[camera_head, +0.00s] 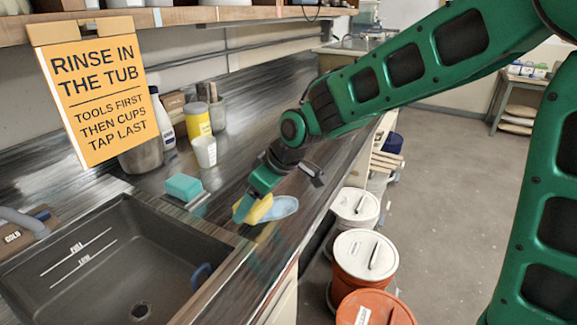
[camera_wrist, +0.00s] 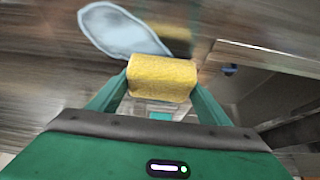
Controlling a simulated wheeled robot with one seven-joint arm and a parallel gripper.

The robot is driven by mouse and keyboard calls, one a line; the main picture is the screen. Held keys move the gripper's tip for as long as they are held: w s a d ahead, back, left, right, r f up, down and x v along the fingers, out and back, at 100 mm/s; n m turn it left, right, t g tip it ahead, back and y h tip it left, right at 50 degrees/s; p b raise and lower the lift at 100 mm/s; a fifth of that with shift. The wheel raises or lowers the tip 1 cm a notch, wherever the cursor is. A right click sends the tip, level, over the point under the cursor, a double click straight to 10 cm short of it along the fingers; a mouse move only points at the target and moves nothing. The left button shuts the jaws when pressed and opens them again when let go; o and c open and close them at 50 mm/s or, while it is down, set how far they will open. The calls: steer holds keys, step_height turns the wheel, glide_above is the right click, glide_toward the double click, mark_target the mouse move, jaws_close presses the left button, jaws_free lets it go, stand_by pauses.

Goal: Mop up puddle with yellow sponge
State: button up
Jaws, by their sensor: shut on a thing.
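The yellow sponge (camera_head: 256,209) is held between the fingers of my gripper (camera_head: 252,205), low over the dark countertop right of the sink. It also shows in the wrist view (camera_wrist: 161,78), gripped between both fingertips (camera_wrist: 161,90). The pale blue puddle (camera_head: 283,208) lies on the counter just beside the sponge, to its right in the head view. In the wrist view the puddle (camera_wrist: 118,32) spreads just beyond the sponge, and their edges meet in the picture. I cannot tell whether the sponge touches the puddle or the counter.
A teal sponge (camera_head: 184,187) sits left of my gripper, behind the sink (camera_head: 135,265). A white cup (camera_head: 204,152), yellow container (camera_head: 197,120) and white bottle (camera_head: 162,118) stand farther back. Lidded buckets (camera_head: 362,256) stand below the counter's right edge. An orange sign (camera_head: 97,90) hangs above.

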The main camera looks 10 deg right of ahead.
steer(key=shift+s+r, duration=0.15)
steer(key=shift+r, duration=3)
